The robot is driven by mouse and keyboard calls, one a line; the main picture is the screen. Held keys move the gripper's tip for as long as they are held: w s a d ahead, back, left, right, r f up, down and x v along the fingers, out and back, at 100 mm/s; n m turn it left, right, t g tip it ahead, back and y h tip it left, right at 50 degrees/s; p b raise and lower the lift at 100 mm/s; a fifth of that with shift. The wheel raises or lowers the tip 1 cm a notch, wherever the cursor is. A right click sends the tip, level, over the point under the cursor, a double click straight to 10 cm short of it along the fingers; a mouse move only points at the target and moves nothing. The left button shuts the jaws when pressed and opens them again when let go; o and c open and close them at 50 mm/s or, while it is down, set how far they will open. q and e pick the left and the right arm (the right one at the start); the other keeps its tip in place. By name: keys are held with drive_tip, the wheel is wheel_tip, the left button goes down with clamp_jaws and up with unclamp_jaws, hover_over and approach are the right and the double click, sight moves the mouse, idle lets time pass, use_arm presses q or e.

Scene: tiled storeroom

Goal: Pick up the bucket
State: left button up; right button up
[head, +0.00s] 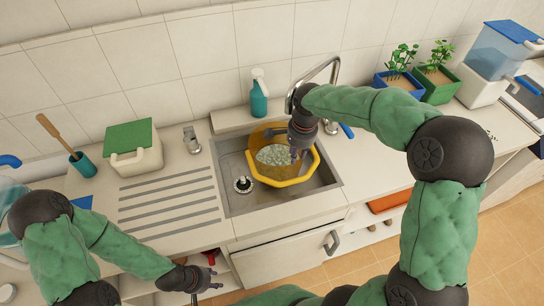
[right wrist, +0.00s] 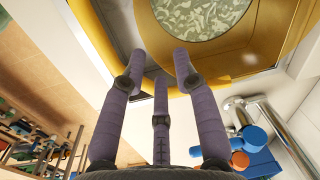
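The yellow bucket (head: 284,182) stands in the metal sink. A pale speckled green patch (head: 277,155) shows inside it. My right gripper (head: 297,152) is over the bucket's right part, in front of its far inner wall. In the right wrist view, the purple fingers (right wrist: 160,62) are spread apart with nothing between them. The bucket's yellow wall (right wrist: 245,60) is beyond their tips; I cannot tell if they touch. My left gripper (head: 207,282) is low in front of the counter, away from the bucket; its finger opening is unclear.
The sink (head: 237,205) has a dark drain at left. A tap (head: 335,72) rises behind the bucket, close to my right arm. A white green-lidded box (head: 135,150) is at left. The ribbed drainboard (head: 165,190) is clear.

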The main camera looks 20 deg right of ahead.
drive_tip(key=b, duration=0.2)
hover_over(293, 172)
drive_tip(key=f, duration=0.5)
drive_tip(key=shift+s+f, duration=0.25)
drive_tip(key=shift+f, duration=0.15)
drive_tip(key=f, duration=0.1)
drive_tip(key=f+b, duration=0.1)
drive_tip(key=f, duration=0.1)
drive_tip(key=f+b, duration=0.1)
drive_tip(key=shift+w+f, duration=0.3)
drive_tip(key=shift+f, duration=0.1)
clamp_jaws()
drive_tip(key=shift+w+r, duration=0.15)
drive_tip(key=shift+r, duration=0.1)
